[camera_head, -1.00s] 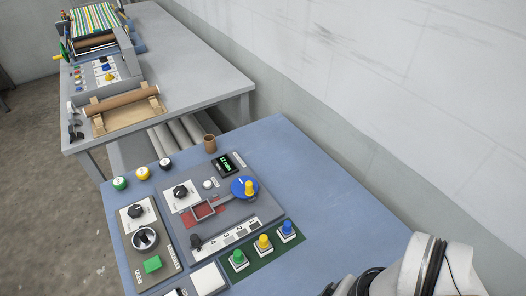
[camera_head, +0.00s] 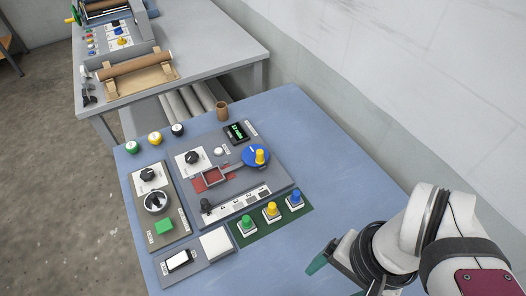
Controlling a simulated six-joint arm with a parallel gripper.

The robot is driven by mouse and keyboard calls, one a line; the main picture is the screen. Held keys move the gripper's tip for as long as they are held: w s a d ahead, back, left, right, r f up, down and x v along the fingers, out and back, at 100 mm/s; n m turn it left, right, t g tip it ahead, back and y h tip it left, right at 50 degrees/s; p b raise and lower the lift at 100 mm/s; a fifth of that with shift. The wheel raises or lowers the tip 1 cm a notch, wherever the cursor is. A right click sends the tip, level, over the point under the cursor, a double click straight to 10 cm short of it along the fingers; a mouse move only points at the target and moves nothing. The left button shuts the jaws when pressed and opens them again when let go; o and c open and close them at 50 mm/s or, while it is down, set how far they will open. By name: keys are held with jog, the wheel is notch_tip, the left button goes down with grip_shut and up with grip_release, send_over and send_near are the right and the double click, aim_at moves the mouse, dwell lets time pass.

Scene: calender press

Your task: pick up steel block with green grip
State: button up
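The steel block with green grip (camera_head: 247,226) stands upright at the left end of a row of three on a dark green mat (camera_head: 258,241). Beside it stand a block with a yellow grip (camera_head: 271,211) and one with a blue grip (camera_head: 295,200). My gripper (camera_head: 338,279) is at the bottom right, apart from the blocks and to the right of and below them in the picture. Its fingers with teal tips look spread, with nothing seen between them. The lower finger is partly cut off by the frame edge.
A grey control panel (camera_head: 285,184) with knobs, a display and a blue disc with a yellow grip (camera_head: 259,157) lies behind the blocks. A white pad (camera_head: 215,242) and a green button (camera_head: 164,226) are to the left. The blue table (camera_head: 335,165) is clear on the right.

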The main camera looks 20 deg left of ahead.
jog(key=w+a+n+h, duration=0.1)
jog(key=w+a+n, duration=0.6)
jog(key=w, duration=0.2)
jog(key=n, duration=0.7)
send_over(246, 218)
notch_tip(246, 218, down, 5)
jog(key=shift+h, duration=0.4)
notch_tip(246, 218, down, 16)
jog(key=shift+r, duration=0.25)
grip_shut()
